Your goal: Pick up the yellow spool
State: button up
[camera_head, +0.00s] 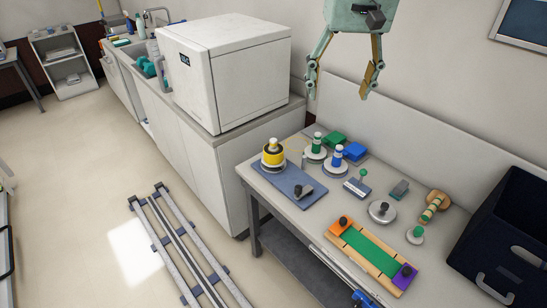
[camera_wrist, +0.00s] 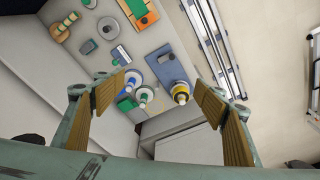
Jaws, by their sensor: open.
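The yellow spool (camera_head: 273,154) stands upright on a white round base at the far left end of the table, on a blue-grey plate (camera_head: 303,198). It has a dark band and a pale top. In the wrist view the yellow spool (camera_wrist: 181,93) lies between my two fingers as seen from above, nearer the right finger. My gripper (camera_head: 341,93) hangs high above the back of the table, well clear of the spool, with its fingers wide apart and empty. The gripper also shows in the wrist view (camera_wrist: 161,90).
A green spool (camera_head: 317,143) and a blue spool (camera_head: 337,157) stand close to the right of the yellow one. A white boxy machine (camera_head: 225,75) rises to the left. A dark bin (camera_head: 505,225) is at the right end. A green-topped board (camera_head: 368,252) lies in front.

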jog(key=w+a+f+p, duration=0.1)
jog(key=w+a+f, duration=0.2)
jog(key=w, duration=0.2)
jog(key=w+a+f+g, duration=0.1)
jog(key=w+a+f, duration=0.1)
jog(key=w+f, duration=0.25)
jog(key=w+a+f+p, duration=0.1)
jog(key=w+a+f, duration=0.2)
jog(key=w, duration=0.3)
jog(key=n+g+p, duration=0.1)
jog(key=p, duration=0.1)
send_over(273, 140)
notch_tip(273, 140, down, 17)
jog(key=shift+d+f, duration=0.1)
jog(key=shift+w+a+f, duration=0.15)
jog(key=shift+a+f, duration=0.05)
jog(key=shift+f, duration=0.15)
jog(key=shift+f, duration=4.35)
